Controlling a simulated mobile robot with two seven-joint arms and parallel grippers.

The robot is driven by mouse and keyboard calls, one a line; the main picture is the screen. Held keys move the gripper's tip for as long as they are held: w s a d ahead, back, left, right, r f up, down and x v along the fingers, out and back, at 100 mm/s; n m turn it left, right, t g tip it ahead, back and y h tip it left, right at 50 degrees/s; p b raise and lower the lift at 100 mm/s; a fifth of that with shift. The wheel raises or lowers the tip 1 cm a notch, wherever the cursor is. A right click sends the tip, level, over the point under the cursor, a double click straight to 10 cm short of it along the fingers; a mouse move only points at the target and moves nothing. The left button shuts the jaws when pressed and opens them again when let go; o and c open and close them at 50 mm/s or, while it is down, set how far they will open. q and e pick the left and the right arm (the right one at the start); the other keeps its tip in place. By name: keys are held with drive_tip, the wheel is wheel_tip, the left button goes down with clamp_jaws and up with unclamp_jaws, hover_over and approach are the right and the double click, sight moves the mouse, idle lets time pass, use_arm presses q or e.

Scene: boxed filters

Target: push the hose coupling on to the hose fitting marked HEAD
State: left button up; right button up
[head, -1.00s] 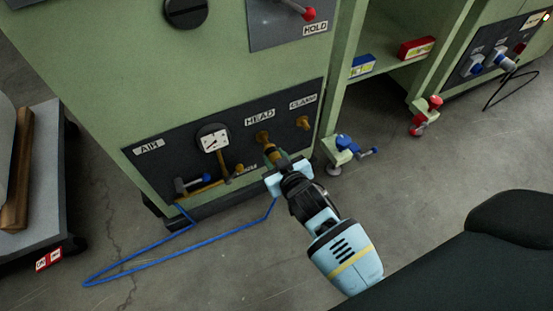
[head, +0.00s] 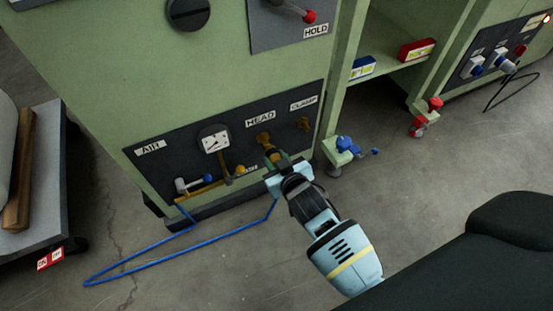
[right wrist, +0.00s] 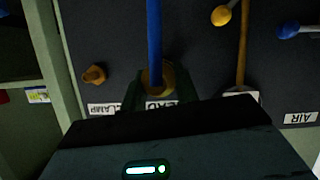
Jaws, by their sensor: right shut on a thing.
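The brass hose fitting (head: 264,138) above which the HEAD label (head: 260,118) sits is on the dark lower panel of the green machine. My right gripper (head: 280,164) is shut on the brass hose coupling (head: 271,153), just below and in front of that fitting. The coupling's end lines up closely with the fitting; I cannot tell whether they touch. A blue hose (head: 270,212) hangs from the coupling. In the right wrist view the hose (right wrist: 154,40) runs to between my fingers and hides part of the brass there. The HEAD label (right wrist: 160,104) is partly covered. My left gripper is not in view.
The CLAMP fitting (head: 303,123) is close on the right. The hose loops on the floor (head: 100,276). A grey cart (head: 40,232) stands at the far left.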

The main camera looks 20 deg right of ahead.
sight(274, 155)
drive_tip(key=shift+p, duration=0.4)
idle(0.7)
drive_tip(key=shift+w+b, duration=0.65)
drive_tip(key=shift+w, duration=1.3)
drive_tip(key=o, duration=1.2)
drive_tip(key=shift+c, duration=0.2)
drive_tip(key=p+v, duration=0.4)
drive_tip(key=v, duration=0.3)
drive_tip(key=shift+s+r, duration=0.25)
drive_tip(key=shift+s, duration=0.05)
